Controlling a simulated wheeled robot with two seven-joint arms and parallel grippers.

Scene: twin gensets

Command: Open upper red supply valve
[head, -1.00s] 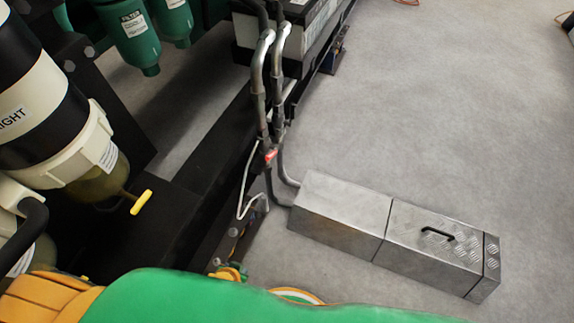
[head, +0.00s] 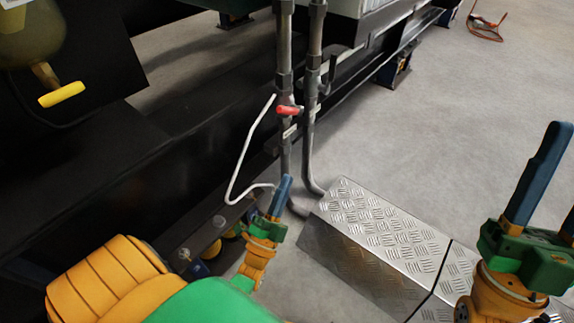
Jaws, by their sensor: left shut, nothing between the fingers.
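A red valve handle (head: 288,110) sits on the left of two grey vertical pipes, pointing across the pipe. It is the only red handle I can make out, so I cannot tell whether it is upper or lower. My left gripper (head: 283,184) is shut and empty, with its blue fingers pointing up. In the picture it is below the red handle and apart from it, near the pipe's lower end. My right gripper (head: 552,185) is at the right edge, open and empty, its blue fingers apart and one partly cut off by the frame.
A tread-plate metal box (head: 375,225) stands on the floor right of the pipes. A bent white tube (head: 240,165) runs left of the red handle. A dark frame rail (head: 110,175) lies behind. A yellow handle (head: 62,95) is at upper left. The floor at upper right is mostly clear.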

